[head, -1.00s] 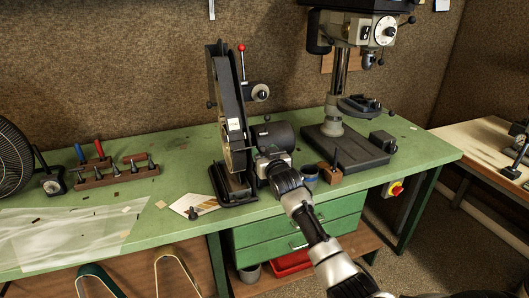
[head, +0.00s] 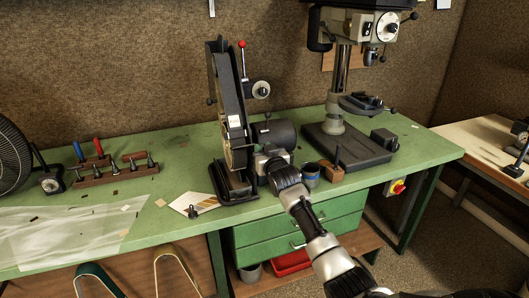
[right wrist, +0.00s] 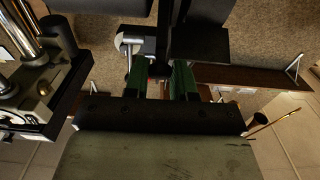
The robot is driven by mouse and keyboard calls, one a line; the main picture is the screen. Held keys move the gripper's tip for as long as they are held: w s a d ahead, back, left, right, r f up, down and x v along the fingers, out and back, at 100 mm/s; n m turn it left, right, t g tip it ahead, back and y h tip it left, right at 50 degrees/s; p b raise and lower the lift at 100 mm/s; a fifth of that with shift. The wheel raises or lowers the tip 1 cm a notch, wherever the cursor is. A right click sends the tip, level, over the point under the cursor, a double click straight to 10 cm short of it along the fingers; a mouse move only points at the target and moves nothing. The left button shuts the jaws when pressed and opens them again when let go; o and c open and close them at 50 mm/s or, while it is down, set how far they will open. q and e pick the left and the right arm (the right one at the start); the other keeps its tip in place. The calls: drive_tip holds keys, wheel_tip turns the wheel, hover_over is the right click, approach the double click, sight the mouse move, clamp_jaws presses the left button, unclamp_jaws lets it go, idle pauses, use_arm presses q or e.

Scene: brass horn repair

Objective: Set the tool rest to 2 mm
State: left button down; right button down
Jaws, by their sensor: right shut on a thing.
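The belt grinder (head: 229,110) stands upright on the green bench, with a pale label on its belt arm. My right gripper (head: 266,158) is at the grinder's lower right side, where the tool rest sits; gripper and wrist hide most of that spot. In the right wrist view, the green fingers of my right gripper (right wrist: 160,75) are shut on a small dark part of the tool rest; which part is hard to tell. A silver lever (right wrist: 130,42) is just left of the fingers, and a black plate (right wrist: 198,45) is beyond them. The gap at the belt cannot be read. My left gripper is not in view.
A drill press (head: 345,100) stands to the right on the green bench (head: 420,148). A blue-banded cup (head: 310,173) and a small wooden block (head: 331,172) are close right of my wrist. A paper card (head: 194,204) lies in front of the grinder.

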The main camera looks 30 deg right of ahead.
drive_tip(key=c, duration=0.9)
unclamp_jaws()
drive_tip(key=shift+w+f, duration=0.1)
drive_tip(key=shift+w, duration=0.05)
drive_tip(key=shift+c, duration=0.2)
drive_tip(key=b+v, duration=0.2)
drive_tip(key=v, duration=0.8)
drive_tip(key=shift+s, duration=0.4)
